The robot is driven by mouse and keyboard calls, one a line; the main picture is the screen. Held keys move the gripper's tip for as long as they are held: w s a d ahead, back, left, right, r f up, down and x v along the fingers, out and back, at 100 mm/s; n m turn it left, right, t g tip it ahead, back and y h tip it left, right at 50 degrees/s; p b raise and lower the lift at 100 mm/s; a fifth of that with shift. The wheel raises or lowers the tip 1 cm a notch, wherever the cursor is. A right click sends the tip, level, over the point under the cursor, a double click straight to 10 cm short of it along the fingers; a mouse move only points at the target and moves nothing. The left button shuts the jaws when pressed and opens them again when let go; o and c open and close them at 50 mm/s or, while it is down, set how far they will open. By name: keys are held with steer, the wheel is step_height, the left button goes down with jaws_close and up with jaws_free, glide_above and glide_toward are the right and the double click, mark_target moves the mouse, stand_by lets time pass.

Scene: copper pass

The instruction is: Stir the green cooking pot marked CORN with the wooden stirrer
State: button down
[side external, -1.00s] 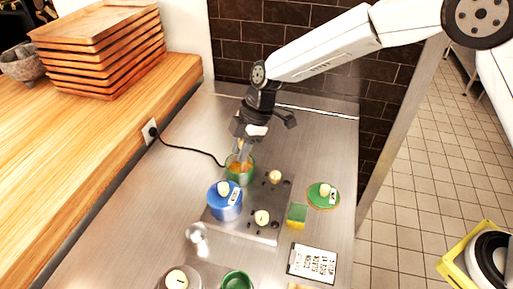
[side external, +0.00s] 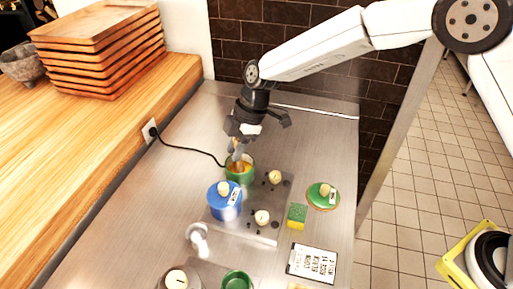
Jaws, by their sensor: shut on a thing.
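The green cooking pot (side external: 247,175) stands open near the back of the metal counter, with orange-yellow contents. Its marking cannot be read from here. My gripper (side external: 238,150) is above the pot, pointing down, and is shut on the wooden stirrer (side external: 237,163). Only a short part of the stirrer shows between the fingers and the pot; its lower end is hidden in the pot. A green lid (side external: 322,197) with a pale knob and a small label lies on the counter to the right.
A blue lidded pot (side external: 225,203) stands close in front of the green pot. A green-yellow sponge (side external: 297,215), a printed card (side external: 312,262) and a small green bowl (side external: 237,281) are nearer the front. A black cord (side external: 190,147) runs to the wall socket.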

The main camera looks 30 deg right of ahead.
steer(key=shift+w+d+r, duration=0.1)
steer(key=shift+r, duration=0.1)
stand_by(0.4)
steer(key=shift+r, duration=2.35)
steer(key=shift+r, duration=1.5)
